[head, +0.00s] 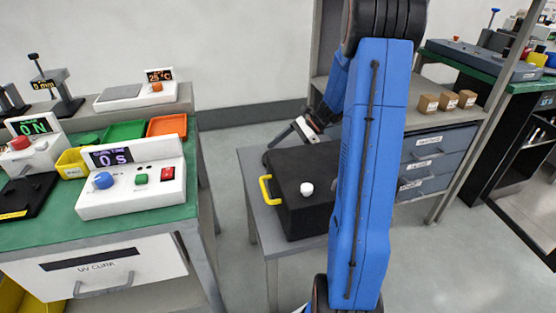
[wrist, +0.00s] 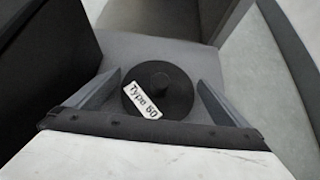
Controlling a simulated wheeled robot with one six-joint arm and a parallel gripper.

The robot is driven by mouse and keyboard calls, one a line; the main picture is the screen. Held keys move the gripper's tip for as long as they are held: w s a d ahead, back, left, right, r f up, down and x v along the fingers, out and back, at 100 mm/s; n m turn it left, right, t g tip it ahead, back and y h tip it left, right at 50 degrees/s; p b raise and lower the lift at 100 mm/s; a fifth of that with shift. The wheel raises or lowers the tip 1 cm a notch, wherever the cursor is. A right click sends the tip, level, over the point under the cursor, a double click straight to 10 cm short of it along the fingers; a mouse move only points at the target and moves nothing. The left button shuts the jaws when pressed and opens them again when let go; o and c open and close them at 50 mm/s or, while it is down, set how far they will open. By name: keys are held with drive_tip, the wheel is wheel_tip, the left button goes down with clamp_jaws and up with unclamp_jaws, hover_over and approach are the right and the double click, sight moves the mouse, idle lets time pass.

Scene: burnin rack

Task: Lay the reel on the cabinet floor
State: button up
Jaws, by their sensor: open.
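The reel (wrist: 165,85) is a dark round disc with a central knob and a white label that seems to read "Type 50". In the wrist view it lies flat on a grey surface, between the spread fingers of my gripper (wrist: 160,90). The fingers stand on either side with gaps; neither clearly touches it. In the head view my gripper (head: 305,128) is low behind a black box (head: 300,213), and the reel is hidden there. The box has a yellow handle (head: 268,190) and a white knob (head: 307,188). I cannot tell whether this box is the cabinet.
The box stands on a grey table (head: 252,165). Dark walls (wrist: 45,55) rise left of the reel in the wrist view. A green bench (head: 60,240) with a timer unit (head: 135,180) is at left. Drawers (head: 435,160) and small cartons (head: 447,100) stand right. Floor is clear between.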

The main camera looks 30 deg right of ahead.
drive_tip(key=shift+w+a+f, duration=0.1)
drive_tip(key=shift+a+f, duration=0.15)
drive_tip(key=shift+a, duration=0.1)
drive_tip(key=c, duration=0.9)
drive_tip(key=shift+c, duration=0.2)
drive_tip(key=shift+r, duration=0.15)
wheel_tip(320, 180, up, 10)
drive_tip(key=shift+f, duration=0.1)
